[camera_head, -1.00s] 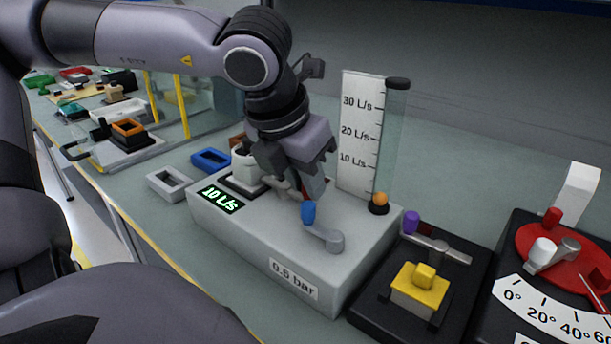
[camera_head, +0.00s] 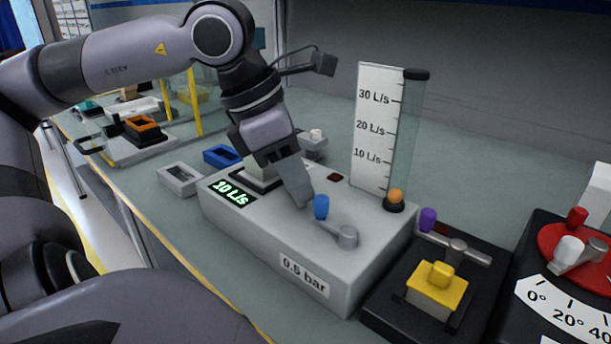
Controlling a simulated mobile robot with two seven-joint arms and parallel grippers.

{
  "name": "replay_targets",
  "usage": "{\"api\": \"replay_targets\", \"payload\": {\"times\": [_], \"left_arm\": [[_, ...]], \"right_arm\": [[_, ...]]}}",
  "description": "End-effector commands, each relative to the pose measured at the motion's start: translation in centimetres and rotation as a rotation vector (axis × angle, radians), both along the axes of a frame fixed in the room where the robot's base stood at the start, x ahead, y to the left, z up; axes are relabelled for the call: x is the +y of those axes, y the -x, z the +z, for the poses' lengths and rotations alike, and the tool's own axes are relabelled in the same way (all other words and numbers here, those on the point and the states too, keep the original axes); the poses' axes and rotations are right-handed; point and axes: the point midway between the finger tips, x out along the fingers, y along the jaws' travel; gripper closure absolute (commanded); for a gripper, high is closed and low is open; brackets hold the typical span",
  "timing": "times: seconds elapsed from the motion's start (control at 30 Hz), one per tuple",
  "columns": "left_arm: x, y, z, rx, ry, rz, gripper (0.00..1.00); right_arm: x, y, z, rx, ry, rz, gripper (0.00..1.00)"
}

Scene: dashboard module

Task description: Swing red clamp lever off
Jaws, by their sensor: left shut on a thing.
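My left gripper (camera_head: 302,203) reaches down over the top of the light grey flow box (camera_head: 330,272). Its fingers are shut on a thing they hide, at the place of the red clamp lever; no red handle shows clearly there. A white-grey block on a dark base (camera_head: 262,177) sits just left of the fingers on the box, partly covered by the gripper. A small flat dark red patch (camera_head: 335,177) lies on the box top behind. My right gripper is not in view.
A black fixture with a purple-knobbed lever and yellow block (camera_head: 437,287) and a red dial (camera_head: 575,250) are at right. Blue (camera_head: 221,156) and grey trays (camera_head: 180,179) lie left.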

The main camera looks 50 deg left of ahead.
Motion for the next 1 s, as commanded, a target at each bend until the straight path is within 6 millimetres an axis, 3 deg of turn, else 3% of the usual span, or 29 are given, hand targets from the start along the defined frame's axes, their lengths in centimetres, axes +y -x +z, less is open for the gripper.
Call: {"api": "replay_targets", "payload": {"times": [0.6,1.0], "left_arm": [[2.2,1.3,0.3,-0.003,0.005,-0.573,1.0],[3.4,1.6,0.3,-0.002,0.0,-0.818,1.0]], "right_arm": [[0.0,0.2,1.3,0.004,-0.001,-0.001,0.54],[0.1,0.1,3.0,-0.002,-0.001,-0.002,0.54]]}}
